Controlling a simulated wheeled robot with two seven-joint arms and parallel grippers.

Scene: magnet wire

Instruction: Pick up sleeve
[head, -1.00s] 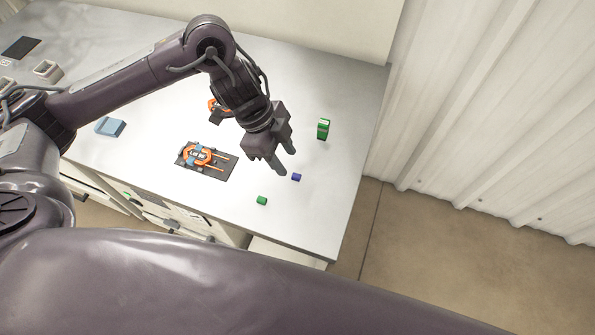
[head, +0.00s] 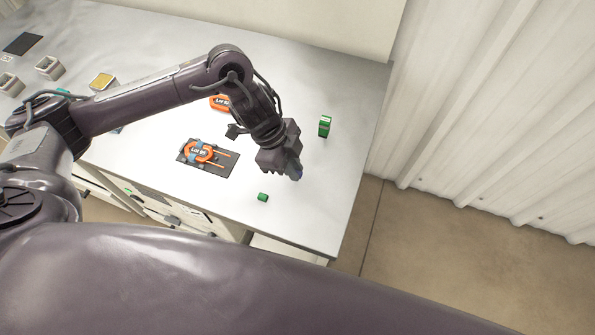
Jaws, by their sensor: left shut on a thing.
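A small blue sleeve (head: 301,178) shows at the fingertips of my left gripper (head: 297,176), over the right part of the grey table. The gripper points down and is shut on the blue sleeve, most of which the fingers hide. I cannot tell whether the sleeve still touches the table. A small green sleeve (head: 263,197) lies on the table to the left and nearer the front edge, apart from the gripper. My right gripper is not in view.
A black board (head: 226,172) with an orange labelled part (head: 200,152) lies left of the gripper. Another orange part (head: 219,103) lies behind it, partly hidden by my arm. A green block (head: 324,126) stands to the right. Grey holders (head: 49,67) stand far left.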

